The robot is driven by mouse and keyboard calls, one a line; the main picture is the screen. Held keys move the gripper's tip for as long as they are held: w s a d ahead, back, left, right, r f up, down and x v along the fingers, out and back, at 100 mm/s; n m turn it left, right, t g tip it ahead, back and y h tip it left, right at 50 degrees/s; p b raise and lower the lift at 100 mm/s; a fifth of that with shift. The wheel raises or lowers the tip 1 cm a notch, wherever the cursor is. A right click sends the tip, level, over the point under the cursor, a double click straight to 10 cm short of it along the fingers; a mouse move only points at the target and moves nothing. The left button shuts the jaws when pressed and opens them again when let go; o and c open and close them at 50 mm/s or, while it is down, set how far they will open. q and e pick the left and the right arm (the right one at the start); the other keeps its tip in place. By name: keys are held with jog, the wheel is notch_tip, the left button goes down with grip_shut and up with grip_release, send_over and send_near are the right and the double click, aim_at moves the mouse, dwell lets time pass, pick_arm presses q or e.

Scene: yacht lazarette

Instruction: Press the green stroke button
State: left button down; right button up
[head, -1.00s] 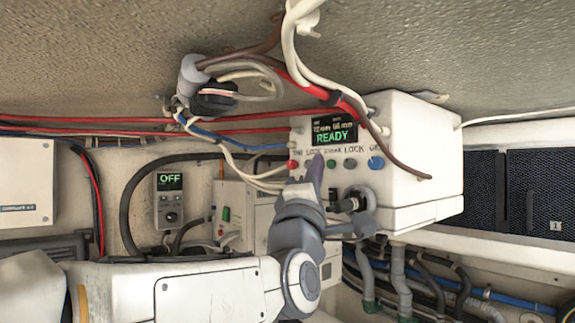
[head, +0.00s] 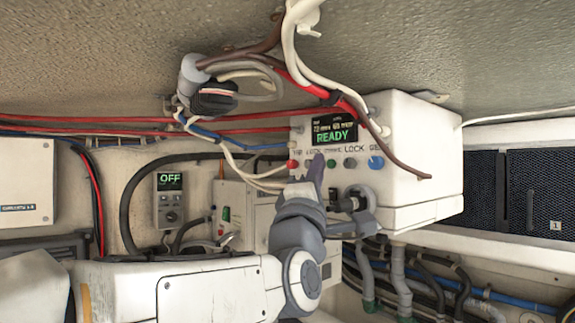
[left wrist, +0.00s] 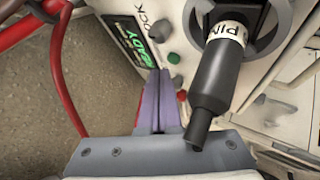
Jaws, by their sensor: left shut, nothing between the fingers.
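The white control box (head: 415,150) hangs under the ceiling, its display (head: 334,128) reading READY. On its front is a row of buttons: red (head: 292,164), green (head: 331,163), grey (head: 350,162) and a blue knob (head: 376,162). My left gripper (head: 318,160) is shut and empty, its purple fingers pointing up at the row, just left of the green button. In the left wrist view the shut fingertips (left wrist: 160,72) are close beside the green button (left wrist: 174,58). I cannot tell whether they touch the panel. The fingers cover part of the row. My right gripper is not in view.
A black plug (left wrist: 222,70) sticks out below the buttons, close to my left gripper. Red, white and brown cables (head: 300,65) hang over the box. A small controller (head: 169,200) reading OFF is on the wall to the left. Hoses (head: 400,280) run below.

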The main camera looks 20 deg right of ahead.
pick_arm(q)
jog(key=shift+w+d, duration=0.15)
jog(key=shift+d, duration=0.15)
jog(key=shift+w+d, duration=0.1)
jog(key=shift+d, duration=0.25)
dwell(0.6)
jog(key=shift+s+a+b, duration=0.3)
jog(key=shift+a+b, duration=0.4)
jog(key=shift+b, duration=0.4)
